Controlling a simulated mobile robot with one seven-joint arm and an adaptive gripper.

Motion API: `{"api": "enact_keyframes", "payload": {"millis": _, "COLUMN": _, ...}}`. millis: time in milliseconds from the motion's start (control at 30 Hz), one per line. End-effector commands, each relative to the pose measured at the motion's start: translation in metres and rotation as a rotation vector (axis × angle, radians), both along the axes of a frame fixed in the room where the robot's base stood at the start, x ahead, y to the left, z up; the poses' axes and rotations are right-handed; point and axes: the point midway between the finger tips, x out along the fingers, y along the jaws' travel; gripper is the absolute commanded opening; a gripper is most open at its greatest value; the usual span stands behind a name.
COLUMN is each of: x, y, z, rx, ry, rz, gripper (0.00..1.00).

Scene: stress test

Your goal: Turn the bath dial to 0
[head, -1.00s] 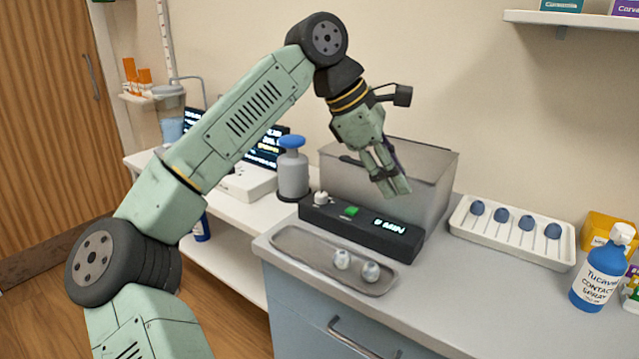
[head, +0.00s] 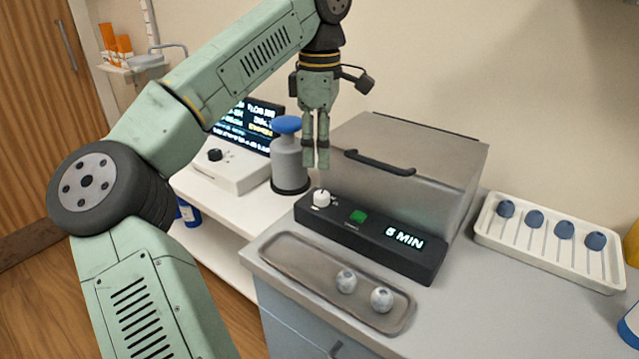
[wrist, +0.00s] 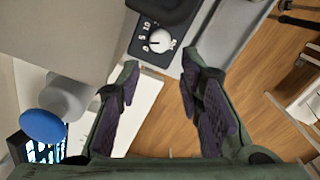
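The bath is a grey metal box (head: 425,190) with a closed lid and a dark handle (head: 380,163). Its black front panel (head: 290,205) carries a white dial (head: 321,198) at the left end, a green button (head: 357,216) and a lit display (head: 405,238) reading what looks like 6 MIN. In the wrist view the dial (wrist: 159,41) has white numbers around it; its exact setting is too small to tell. My gripper (head: 316,166) points down above the dial, apart from it. In the wrist view my gripper (wrist: 160,62) is open and empty, the dial showing beyond the gap between the fingers.
A blue-topped grey bottle (head: 289,160) stands just left of the panel. A metal tray (head: 280,256) with two small round pieces lies in front. A white rack (head: 545,255) with several blue-headed tools is at the right. A screen (head: 250,125) stands behind left.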

Motion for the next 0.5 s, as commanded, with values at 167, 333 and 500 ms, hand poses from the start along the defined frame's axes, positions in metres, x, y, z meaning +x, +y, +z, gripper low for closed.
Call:
{"api": "enact_keyframes", "payload": {"millis": 167, "x": -0.001, "y": 0.000, "z": -0.036, "rx": -0.002, "ry": 0.004, "rz": -0.002, "gripper": 0.34}}
{"api": "enact_keyframes", "payload": {"millis": 333, "x": -0.001, "y": 0.000, "z": -0.065, "rx": -0.003, "ry": 0.003, "rz": -0.001, "gripper": 0.34}}
{"api": "enact_keyframes", "payload": {"millis": 500, "x": 0.000, "y": 0.000, "z": -0.084, "rx": -0.002, "ry": 0.001, "rz": -0.001, "gripper": 0.34}}
